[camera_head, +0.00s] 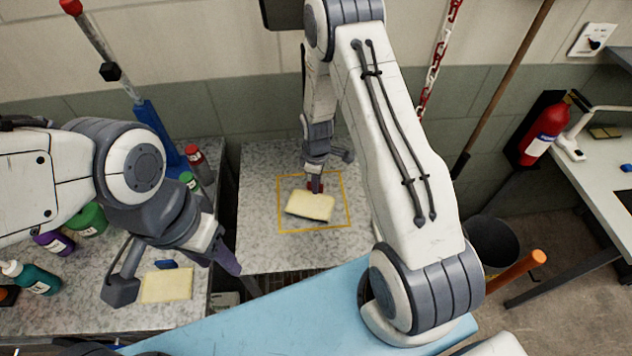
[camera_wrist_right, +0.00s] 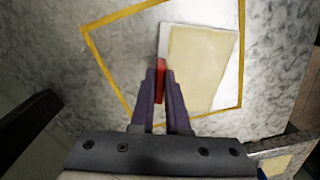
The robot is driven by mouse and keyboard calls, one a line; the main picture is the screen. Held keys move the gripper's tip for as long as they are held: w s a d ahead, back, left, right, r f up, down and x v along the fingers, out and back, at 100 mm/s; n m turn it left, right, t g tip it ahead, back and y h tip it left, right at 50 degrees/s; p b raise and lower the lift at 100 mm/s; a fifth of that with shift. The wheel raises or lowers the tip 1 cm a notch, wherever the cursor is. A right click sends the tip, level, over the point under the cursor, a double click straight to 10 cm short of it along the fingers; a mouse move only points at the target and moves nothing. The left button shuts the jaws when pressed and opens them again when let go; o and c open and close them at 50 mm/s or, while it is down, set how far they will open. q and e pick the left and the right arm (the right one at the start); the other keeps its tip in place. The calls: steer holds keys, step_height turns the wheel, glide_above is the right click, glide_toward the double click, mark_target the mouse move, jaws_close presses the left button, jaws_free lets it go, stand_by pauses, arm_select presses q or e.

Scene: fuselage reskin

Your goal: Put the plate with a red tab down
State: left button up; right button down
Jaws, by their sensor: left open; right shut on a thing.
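The plate with a red tab (camera_head: 311,206) is pale yellow and sits inside a yellow outlined square (camera_head: 343,218) on a grey speckled table. In the right wrist view the plate (camera_wrist_right: 202,65) lies within the outline, at a slight angle to it. My right gripper (camera_head: 316,188) is shut on the red tab (camera_wrist_right: 160,80) at the plate's edge. The plate looks at or very near the table surface; I cannot tell if it touches fully. My left gripper (camera_head: 238,281) is open and empty near the front edge of the left table, its fingers partly hidden.
A second pale plate (camera_head: 166,286) with a blue tab (camera_head: 165,264) lies on the left table (camera_head: 105,314). Several bottles stand there, one of them teal (camera_head: 32,278). A light blue panel (camera_head: 280,318) spans the front. A red extinguisher (camera_head: 545,134) is at right.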

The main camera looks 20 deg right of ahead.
steer(key=shift+f, duration=0.3)
steer(key=shift+f, duration=0.15)
steer(key=c, duration=0.9)
jaws_free()
